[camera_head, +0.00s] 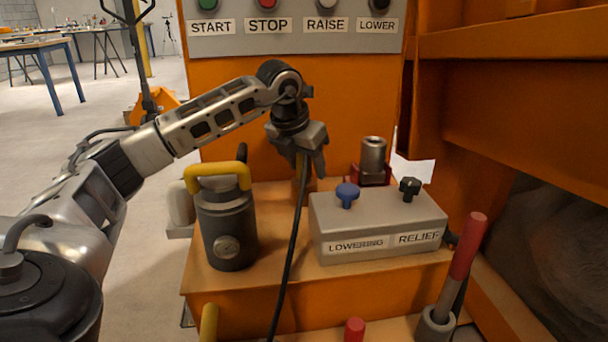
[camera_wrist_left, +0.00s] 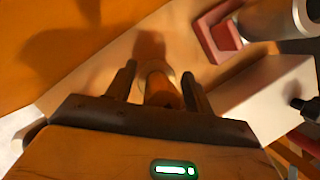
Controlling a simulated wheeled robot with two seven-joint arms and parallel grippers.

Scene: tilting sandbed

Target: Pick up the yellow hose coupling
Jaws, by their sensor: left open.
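The yellow hose coupling (camera_wrist_left: 163,93) shows in the left wrist view as an orange-yellow piece with a pale round rim, between my fingers. In the head view a tan-yellow upright piece (camera_head: 302,184), apparently the coupling, shows just under my left gripper (camera_head: 301,164), partly hidden by the fingers and a black hose. My left gripper points down with its jaws open, one finger on each side of the coupling in the left wrist view (camera_wrist_left: 158,74). I cannot tell whether either finger touches it. My right gripper is not in view.
A dark cylinder with a yellow handle (camera_head: 228,230) stands left of the gripper. A grey valve box (camera_head: 375,240) with blue and black knobs stands to the right. A metal cylinder in a red base (camera_head: 373,157) stands behind it. An orange panel (camera_head: 230,110) rises behind.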

